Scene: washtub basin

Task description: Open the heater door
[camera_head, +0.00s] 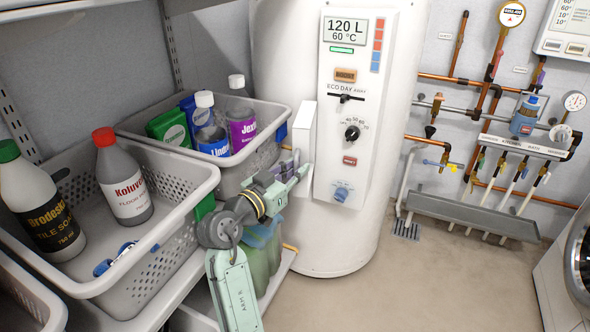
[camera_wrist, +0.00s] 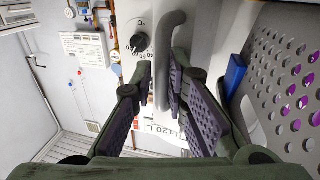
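The white cylindrical water heater (camera_head: 285,50) stands at the centre of the head view. Its upright front panel (camera_head: 357,120) has a 120 L, 60 °C display, dials and labels; I see no open gap at it. My gripper (camera_head: 298,172) is at the panel's lower left side. In the wrist view a curved grey handle (camera_wrist: 172,32) runs between the fingers of my gripper (camera_wrist: 160,72). The fingers are apart on either side of the handle; whether either one touches it I cannot tell. A black dial (camera_wrist: 139,42) shows beside the handle.
Grey perforated baskets (camera_head: 150,265) with bottles crowd the shelf left of and behind my arm; a basket wall (camera_wrist: 285,80) is close to the right finger in the wrist view. Pipes and valves (camera_head: 500,150) line the right wall. The floor (camera_head: 400,285) before the heater is clear.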

